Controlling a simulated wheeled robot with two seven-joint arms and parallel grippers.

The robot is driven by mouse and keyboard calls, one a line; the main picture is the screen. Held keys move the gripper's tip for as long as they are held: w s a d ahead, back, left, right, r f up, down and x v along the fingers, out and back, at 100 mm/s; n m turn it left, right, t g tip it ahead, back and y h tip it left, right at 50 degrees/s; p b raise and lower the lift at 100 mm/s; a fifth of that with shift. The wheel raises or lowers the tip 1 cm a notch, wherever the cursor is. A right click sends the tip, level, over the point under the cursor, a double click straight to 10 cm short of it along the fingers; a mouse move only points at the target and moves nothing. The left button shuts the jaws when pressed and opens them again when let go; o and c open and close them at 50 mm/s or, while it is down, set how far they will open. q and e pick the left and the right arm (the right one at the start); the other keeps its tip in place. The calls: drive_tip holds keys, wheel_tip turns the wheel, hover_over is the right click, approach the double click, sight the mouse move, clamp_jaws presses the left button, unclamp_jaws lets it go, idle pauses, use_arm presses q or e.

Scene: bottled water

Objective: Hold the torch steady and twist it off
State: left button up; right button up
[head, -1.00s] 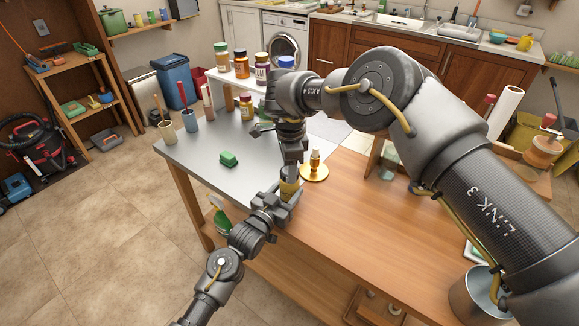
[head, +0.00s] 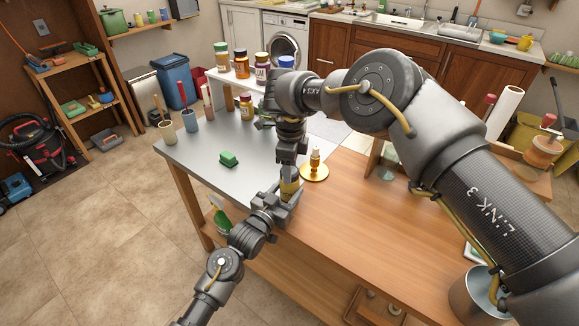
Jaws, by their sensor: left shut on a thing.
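The torch (head: 289,188) is a small yellowish upright body at the table's edge, and only part of it shows between my grippers. My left gripper (head: 284,198) comes in from the lower left and is shut on its lower part. My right gripper (head: 291,172) points down from above at the torch's top. Its fingertips are small and dark there, so I cannot tell whether they are closed on the top. The torch's top end is hidden.
Several bottles stand on a white riser (head: 224,77) behind. The wooden tabletop (head: 350,225) at front right is clear.

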drive_tip(key=o, duration=0.3)
drive_tip(key=shift+o, duration=0.2)
drive_tip(key=shift+r, duration=0.1)
wheel_tip(320, 180, up, 12)
idle(0.5)
use_arm(q)
drive_tip(key=o, duration=1)
